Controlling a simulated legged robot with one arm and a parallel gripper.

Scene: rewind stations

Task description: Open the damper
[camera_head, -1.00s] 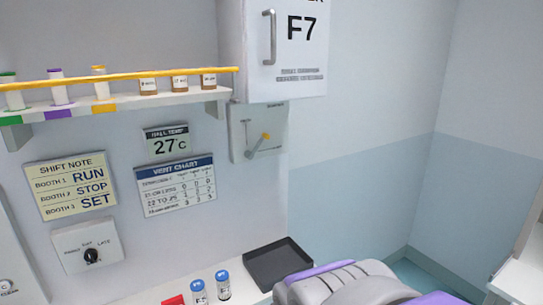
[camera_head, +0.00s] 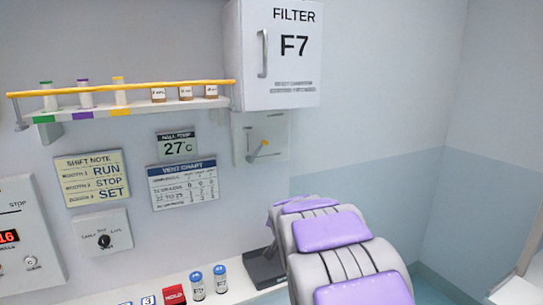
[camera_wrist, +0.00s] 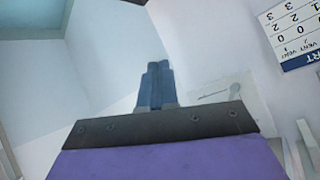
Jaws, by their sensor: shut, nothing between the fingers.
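The damper is a pale wall panel (camera_head: 278,128) below the filter cabinet, with a lever (camera_head: 258,150) tilted up and right to a yellow-orange knob. In the wrist view a grey plate with a thin lever (camera_wrist: 213,95), apparently the damper, shows right of my gripper, partly hidden by my wrist. My gripper (camera_wrist: 157,66) has blue fingers held together, with nothing between them, apart from the plate in the picture. In the head view my purple and grey arm rises at lower right, below the damper; its fingers cannot be made out there.
The filter cabinet F7 (camera_head: 305,70) juts out above the damper. A shelf with a yellow rail (camera_head: 150,87) holds vials to the left. The vent chart (camera_head: 183,184) hangs left. Blue-capped bottles (camera_head: 197,286) and a dark tray (camera_head: 262,268) stand on the counter below.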

